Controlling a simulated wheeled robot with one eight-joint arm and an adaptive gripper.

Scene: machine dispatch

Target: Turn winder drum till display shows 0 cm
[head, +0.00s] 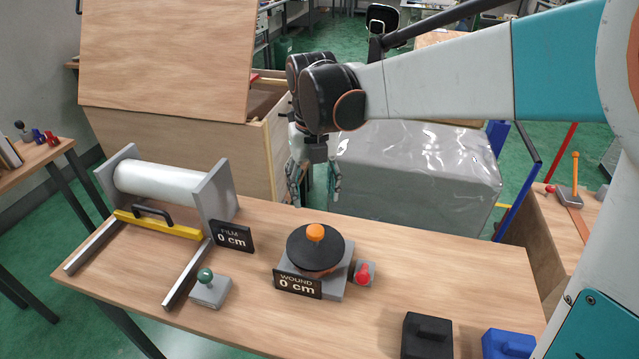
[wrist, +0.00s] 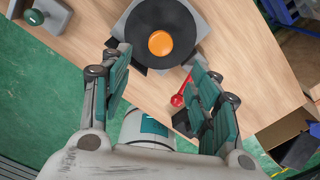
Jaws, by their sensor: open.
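The winder drum (head: 330,257) is a black disc with an orange knob (head: 315,232) on a grey base on the workbench. Its display (head: 298,284) reads "WOUND 0 cm". In the wrist view the drum (wrist: 141,27) and its orange knob (wrist: 161,43) lie just beyond the fingertips. My gripper (head: 314,192) is open and empty, pointing down above and behind the drum, apart from it. In the wrist view my gripper (wrist: 159,62) shows its two fingers spread wide.
A red lever (head: 364,271) stands right of the drum. At left are a white film roll (head: 165,184), a "FILM 0 cm" display (head: 232,237) and a green-knobbed block (head: 209,289). Black (head: 427,336) and blue (head: 508,344) blocks sit front right. A wrapped grey crate (head: 415,165) stands behind.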

